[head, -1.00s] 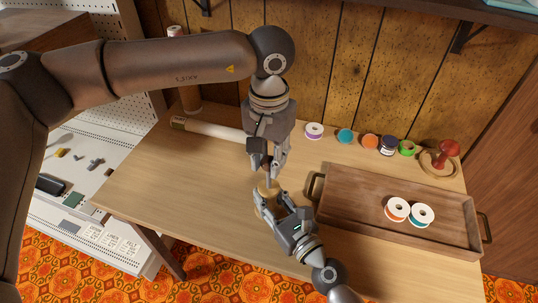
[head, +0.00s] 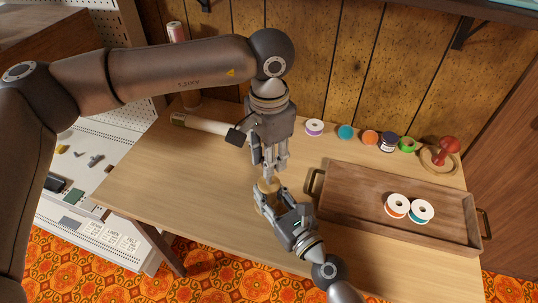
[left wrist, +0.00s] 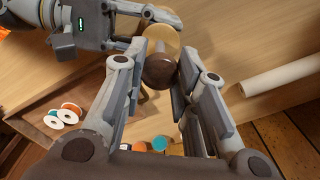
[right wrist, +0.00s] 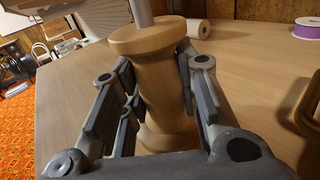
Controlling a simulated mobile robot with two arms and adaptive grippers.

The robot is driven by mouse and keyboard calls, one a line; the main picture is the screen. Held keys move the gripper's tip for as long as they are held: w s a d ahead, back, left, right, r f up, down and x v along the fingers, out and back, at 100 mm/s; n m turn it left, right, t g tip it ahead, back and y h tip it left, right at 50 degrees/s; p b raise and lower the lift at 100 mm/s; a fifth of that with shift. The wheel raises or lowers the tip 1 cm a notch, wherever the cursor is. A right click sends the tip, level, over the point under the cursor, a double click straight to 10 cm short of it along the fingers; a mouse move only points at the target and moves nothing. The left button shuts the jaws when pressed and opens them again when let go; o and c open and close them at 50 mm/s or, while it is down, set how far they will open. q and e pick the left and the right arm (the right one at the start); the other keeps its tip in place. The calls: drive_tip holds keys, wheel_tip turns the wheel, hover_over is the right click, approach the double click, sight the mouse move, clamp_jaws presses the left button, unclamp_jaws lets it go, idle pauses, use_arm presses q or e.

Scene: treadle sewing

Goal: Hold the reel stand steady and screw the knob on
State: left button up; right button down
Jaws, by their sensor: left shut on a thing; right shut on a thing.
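The reel stand is a pale wooden spool shape (right wrist: 160,85) with a light rod (right wrist: 142,12) rising from its top. It stands on the table, and a bit of it shows in the head view (head: 268,186). My right gripper (head: 268,198) is shut around its waist from the side. The knob is a round dark brown piece (left wrist: 159,70) in the left wrist view, over the stand's top. My left gripper (head: 270,174) points down above the stand and is shut on the knob. The joint between knob and rod is hidden.
A wooden tray (head: 345,223) with two ribbon spools (head: 409,209) stands to the right. Several ribbon rolls (head: 345,134) and a red mushroom-shaped piece (head: 446,145) are along the back. A pale roll (head: 205,125) lies behind my left gripper. The table's left part is clear.

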use_arm(q)
drive_tip(key=shift+m, duration=0.5)
drive_tip(key=o, duration=0.7)
drive_tip(key=shift+r, duration=0.1)
drive_tip(key=shift+r, duration=2.2)
drive_tip(key=shift+c, duration=0.2)
